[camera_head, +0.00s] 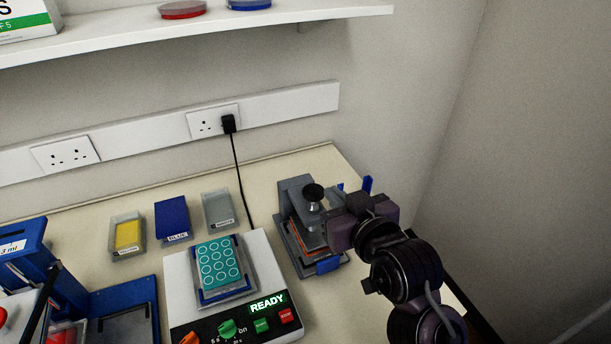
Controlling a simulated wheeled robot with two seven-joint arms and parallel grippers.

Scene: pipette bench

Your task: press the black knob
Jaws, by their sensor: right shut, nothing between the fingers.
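The black knob (313,193) sits on top of a grey press-like device (294,198) at the right of the bench. The knob is round and stands on a pale stem. My right gripper (338,231) is just right of the knob and a little nearer to me, partly covering the device's right side. It is shut and empty. I cannot tell whether it touches the device, but the knob's top is uncovered. My left gripper is not in view.
A white machine (183,294) with a lit READY display (267,304) bears a teal well plate (219,262). Yellow (128,234), blue (172,216) and grey (218,208) boxes stand behind it. A shelf (310,14) hangs above; walls close in behind and right.

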